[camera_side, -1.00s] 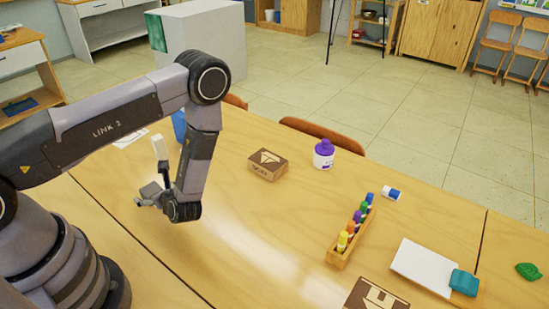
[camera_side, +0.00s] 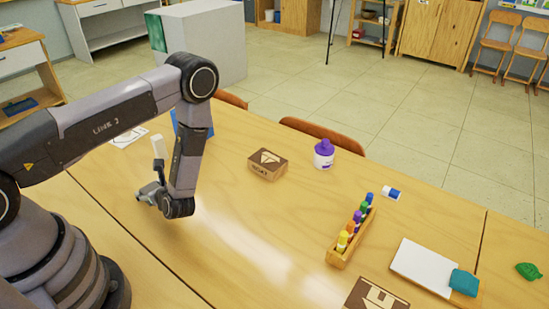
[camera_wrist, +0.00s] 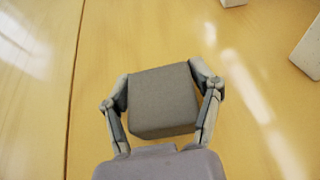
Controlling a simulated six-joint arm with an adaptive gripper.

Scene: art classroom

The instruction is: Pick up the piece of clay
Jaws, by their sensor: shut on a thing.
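The piece of clay is a grey block (camera_wrist: 163,100) with rounded edges, seen in the wrist view between the two fingers of my gripper (camera_wrist: 161,78). The fingers touch its left and right sides, so my gripper is shut on it. In the side view my gripper (camera_side: 152,192) is low over the left part of the table, beside an upright pale block (camera_side: 158,147). The clay is hard to make out there, and I cannot tell how far it is above the table.
A stamped brown box (camera_side: 267,165), a purple-capped bottle (camera_side: 324,154) and a wooden rack of coloured bottles (camera_side: 350,236) stand to the right. A white pad (camera_side: 421,266) lies further right. In the wrist view a pale block (camera_wrist: 308,50) is at the right edge. The table's middle is clear.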

